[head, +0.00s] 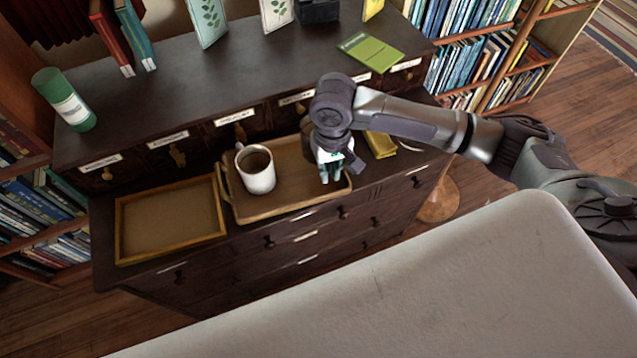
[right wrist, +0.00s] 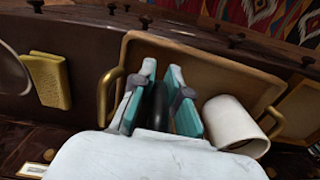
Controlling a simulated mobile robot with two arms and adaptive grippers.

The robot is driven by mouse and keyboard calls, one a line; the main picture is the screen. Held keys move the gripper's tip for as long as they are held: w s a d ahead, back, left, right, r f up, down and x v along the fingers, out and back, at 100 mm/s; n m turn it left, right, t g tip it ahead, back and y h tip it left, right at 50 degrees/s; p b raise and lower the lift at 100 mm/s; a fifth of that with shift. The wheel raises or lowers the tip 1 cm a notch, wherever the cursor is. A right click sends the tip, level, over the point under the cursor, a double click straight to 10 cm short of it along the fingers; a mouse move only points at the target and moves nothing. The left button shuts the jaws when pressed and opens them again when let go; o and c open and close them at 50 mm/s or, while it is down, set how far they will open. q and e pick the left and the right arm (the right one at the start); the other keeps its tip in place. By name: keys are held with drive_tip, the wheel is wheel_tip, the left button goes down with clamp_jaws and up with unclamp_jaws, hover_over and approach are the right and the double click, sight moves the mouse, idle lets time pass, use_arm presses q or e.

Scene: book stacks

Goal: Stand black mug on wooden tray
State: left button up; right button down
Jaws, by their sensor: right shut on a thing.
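My right gripper (head: 331,176) is over the right part of the wooden tray (head: 285,208), pointing down. It is shut on a narrow black thing (right wrist: 158,106), seen between the teal finger pads in the right wrist view. This is most likely the black mug; most of it is hidden by the fingers. I cannot tell whether it touches the tray. The tray has raised sides and brass-coloured handles. A white mug (head: 257,172) with dark contents stands upright on the tray's left part, apart from my gripper. My left gripper is not in view.
A shallow wooden frame tray (head: 170,216) lies empty left of the wooden tray. A yellow book (head: 380,144) lies to the right. The raised shelf behind holds a green canister (head: 66,100), a green booklet (head: 371,51) and upright books. Bookshelves flank the cabinet.

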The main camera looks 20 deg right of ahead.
sight(320, 193)
drive_tip(key=shift+w+a+f, duration=0.1)
drive_tip(key=shift+a+f, duration=0.2)
drive_tip(key=shift+a, duration=0.2)
drive_tip(key=shift+w+a+f, duration=0.1)
drive_tip(key=shift+a+f, duration=0.15)
drive_tip(key=shift+a, duration=0.25)
drive_tip(key=shift+a+f, duration=0.1)
drive_tip(key=shift+f, duration=2)
drive_tip(key=c, duration=1.2)
unclamp_jaws()
drive_tip(key=shift+s+f, duration=0.1)
drive_tip(key=shift+f, duration=0.05)
wheel_tip(320, 193, up, 12)
drive_tip(key=shift+r, duration=0.15)
